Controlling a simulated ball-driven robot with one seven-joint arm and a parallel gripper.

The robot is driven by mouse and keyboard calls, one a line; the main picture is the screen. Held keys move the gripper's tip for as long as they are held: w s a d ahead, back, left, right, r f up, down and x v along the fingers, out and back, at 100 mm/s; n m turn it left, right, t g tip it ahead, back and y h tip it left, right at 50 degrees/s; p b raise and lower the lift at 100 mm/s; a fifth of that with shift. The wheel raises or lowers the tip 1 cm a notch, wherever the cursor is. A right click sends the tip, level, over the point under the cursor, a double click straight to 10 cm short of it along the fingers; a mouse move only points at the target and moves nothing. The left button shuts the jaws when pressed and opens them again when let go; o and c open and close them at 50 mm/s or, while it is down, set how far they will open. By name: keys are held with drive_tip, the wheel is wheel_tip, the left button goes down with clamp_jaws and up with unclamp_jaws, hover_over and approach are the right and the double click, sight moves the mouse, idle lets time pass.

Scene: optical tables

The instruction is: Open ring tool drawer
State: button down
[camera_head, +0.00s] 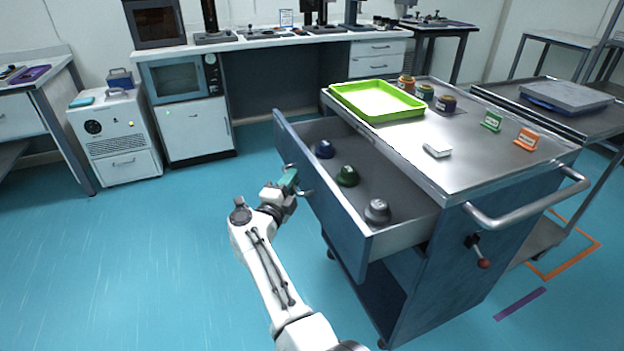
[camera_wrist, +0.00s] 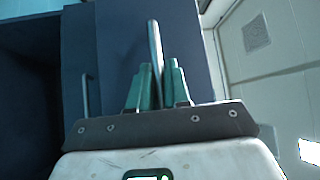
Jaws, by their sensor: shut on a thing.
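The blue tool drawer (camera_head: 327,206) of the metal cart stands pulled well out to the left in the head view. Inside it lie a blue knob-like piece (camera_head: 323,149), a green one (camera_head: 347,175) and a grey one (camera_head: 377,210). My gripper (camera_head: 292,183) is at the middle of the drawer's front. In the wrist view its teal fingers (camera_wrist: 157,88) are shut on the drawer handle (camera_wrist: 155,45), a light bar between them, against the dark blue front. The part of the handle inside the fingers is hidden.
The cart top (camera_head: 450,155) carries a green tray (camera_head: 377,100), several jars, two small stands and a white block (camera_head: 437,151). A push handle (camera_head: 530,208) sticks out at the cart's right end. The blue floor (camera_head: 150,250) left of the drawer is clear.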

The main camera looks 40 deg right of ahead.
drive_tip(key=w+a+b, duration=0.2)
drive_tip(key=a+b, duration=0.3)
drive_tip(key=a, duration=0.4)
drive_tip(key=w+a+b, duration=0.3)
drive_tip(key=a+b, duration=0.2)
drive_tip(key=a, duration=0.4)
drive_tip(key=shift+f, duration=0.1)
drive_tip(key=c, duration=1.2)
unclamp_jaws()
drive_tip(key=p+v, duration=0.1)
drive_tip(key=v, duration=0.9)
drive_tip(key=shift+s+a+p, duration=0.15)
drive_tip(key=shift+a+p, duration=0.15)
